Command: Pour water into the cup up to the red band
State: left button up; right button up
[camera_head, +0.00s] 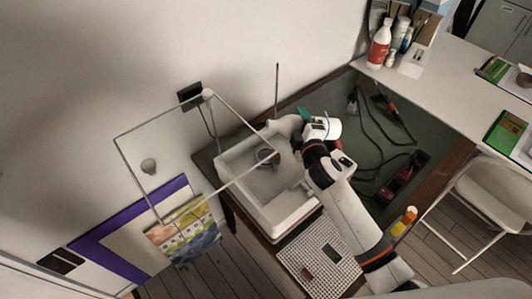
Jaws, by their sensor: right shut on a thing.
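My right arm reaches in from the lower right, and its gripper (302,124) is at the basin's upper right edge. It is shut on a white rounded thing (284,124), perhaps a jug; the fingertips are mostly hidden. A small round cup-like thing (267,156) with a dark rim is inside the white open box or basin (292,222), left of and below the gripper. I cannot make out a red band or a water level. My left gripper is not in view.
A clear framed panel (163,122) stands left of the basin. A perforated white board (318,262) lies in front. Dark cables and a red-black tool (404,174) lie on the green surface at right. A red-labelled white bottle (379,46) stands at the back.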

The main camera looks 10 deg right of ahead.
jog(key=shift+r+n, duration=0.1)
jog(key=shift+n, duration=0.3)
jog(key=shift+f+n+h, duration=0.3)
jog(key=shift+f+n, duration=0.05)
jog(key=shift+n, duration=0.55)
dwell(0.9)
jog(key=shift+d, duration=0.3)
jog(key=shift+s+d, duration=0.2)
jog(key=shift+d, duration=0.7)
jog(key=shift+w+d, duration=0.1)
jog(key=shift+d, duration=0.1)
dwell(0.7)
